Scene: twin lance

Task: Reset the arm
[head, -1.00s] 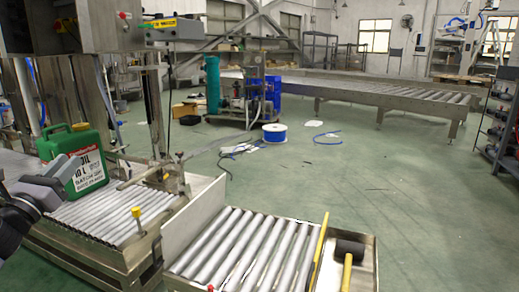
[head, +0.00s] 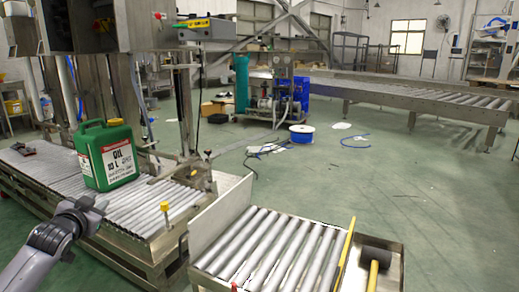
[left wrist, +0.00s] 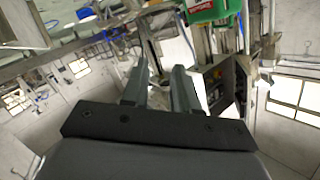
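My left gripper (head: 100,204) is at the lower left of the head view, in front of the left roller conveyor (head: 150,205). In the left wrist view its two fingers (left wrist: 160,75) stand apart with nothing between them, so it is open and empty. A green oil can (head: 108,155) with a white and red label stands upright on that conveyor, behind and above the gripper in the picture. The can also shows at the top of the left wrist view (left wrist: 207,10), apart from the fingers. My right gripper is not in view.
A second, lower roller section (head: 268,248) lies at the front, with a steel side plate (head: 218,215). A black-headed mallet (head: 377,257) with a yellow handle lies in the tray to its right.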

